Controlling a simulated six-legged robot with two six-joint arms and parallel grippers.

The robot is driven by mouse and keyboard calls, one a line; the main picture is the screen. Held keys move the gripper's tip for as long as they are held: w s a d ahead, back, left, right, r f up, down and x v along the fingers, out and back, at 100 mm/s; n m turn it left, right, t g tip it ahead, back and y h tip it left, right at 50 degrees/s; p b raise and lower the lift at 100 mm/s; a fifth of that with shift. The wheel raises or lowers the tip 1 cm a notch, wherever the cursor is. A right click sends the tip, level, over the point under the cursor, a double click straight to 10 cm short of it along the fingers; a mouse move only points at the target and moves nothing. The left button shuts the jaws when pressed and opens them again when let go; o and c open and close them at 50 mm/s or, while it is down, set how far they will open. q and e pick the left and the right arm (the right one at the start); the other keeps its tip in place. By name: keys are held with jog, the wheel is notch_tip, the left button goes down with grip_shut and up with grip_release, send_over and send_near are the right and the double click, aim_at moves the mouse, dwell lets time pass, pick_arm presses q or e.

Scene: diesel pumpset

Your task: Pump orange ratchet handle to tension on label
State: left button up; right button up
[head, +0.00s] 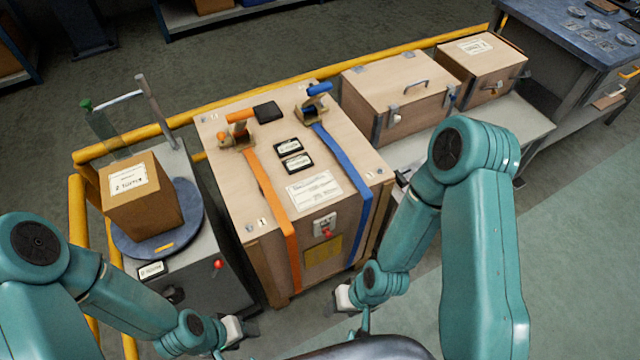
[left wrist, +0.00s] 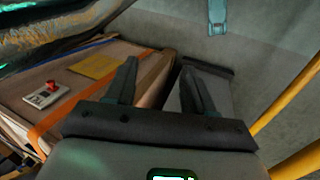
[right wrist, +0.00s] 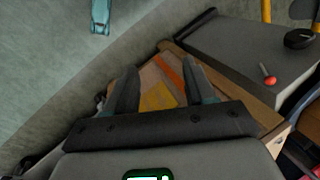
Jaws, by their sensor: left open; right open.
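The orange ratchet handle (head: 240,116) is on top of a wooden crate (head: 222,150), at its back left. An orange strap (head: 268,205) runs from its ratchet over the top and down the front; it also shows in the left wrist view (left wrist: 60,112). A white label (head: 315,190) lies on the crate top; its print is too small to read. Two small dark readouts (head: 298,162) sit between the straps. My left gripper (left wrist: 160,82) is open and empty, low at the crate's front left. My right gripper (right wrist: 163,88) is open and empty, low before the crate's front. Both are apart from the handle.
A blue ratchet (head: 318,92) with a blue strap (head: 345,170) is on the crate's right. A cardboard box (head: 140,205) stands on a turntable (head: 190,215) at left. Yellow rails (head: 280,85) run behind. More wooden boxes (head: 400,85) stand at right. Green floor is clear at right.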

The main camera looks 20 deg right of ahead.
dwell(0.9)
pick_arm(q)
grip_shut()
jog(key=shift+d, duration=0.15)
